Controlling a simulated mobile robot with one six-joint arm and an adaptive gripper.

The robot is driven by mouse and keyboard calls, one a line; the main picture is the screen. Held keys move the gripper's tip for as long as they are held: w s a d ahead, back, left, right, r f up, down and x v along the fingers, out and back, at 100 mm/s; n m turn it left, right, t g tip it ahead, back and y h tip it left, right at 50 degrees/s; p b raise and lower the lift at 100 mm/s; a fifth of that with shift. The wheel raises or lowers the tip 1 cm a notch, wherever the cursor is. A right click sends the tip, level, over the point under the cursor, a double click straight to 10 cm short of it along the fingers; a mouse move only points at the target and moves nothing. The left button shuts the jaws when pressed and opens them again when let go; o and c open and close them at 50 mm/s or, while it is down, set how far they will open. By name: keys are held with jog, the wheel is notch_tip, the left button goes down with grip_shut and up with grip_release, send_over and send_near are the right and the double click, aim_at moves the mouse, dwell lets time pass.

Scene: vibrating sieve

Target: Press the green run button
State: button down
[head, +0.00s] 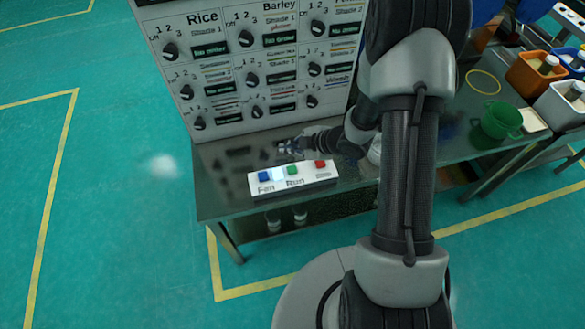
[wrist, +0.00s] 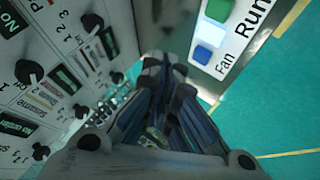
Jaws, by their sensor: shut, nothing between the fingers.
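The green run button (head: 292,170) sits on a white button box (head: 303,183) above the label "Run", between a blue Fan button (head: 264,176) and a red button (head: 320,163). The wrist view also shows the green button (wrist: 217,10) at the top edge, partly cut off, with the blue button (wrist: 202,55) below it. My gripper (head: 288,148) is behind the box in the head view, between it and the control panel, apart from the green button. In the wrist view my gripper (wrist: 165,72) is shut and empty, its fingertips left of the box.
The control panel (head: 250,62) with several black knobs stands at the back of the table (head: 212,185). A green container (head: 500,120), a yellow ring (head: 483,81) and an orange bin (head: 530,75) are at the right. The floor left of the table is clear.

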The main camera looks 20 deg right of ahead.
aim_at(291, 171)
jog(key=shift+f, duration=0.1)
notch_tip(291, 171, down, 9)
jog(key=b, duration=0.7)
jog(key=shift+r, duration=0.2)
dwell(1.1)
jog(key=shift+f+b, duration=0.45)
jog(key=shift+b, duration=0.1)
jog(key=shift+f+b, duration=0.4)
jog(key=shift+f, duration=0.05)
dwell(0.5)
jog(key=shift+r, duration=0.15)
jog(key=shift+r+p, duration=0.8)
jog(key=shift+r+p, duration=2)
jog(key=shift+r, duration=0.5)
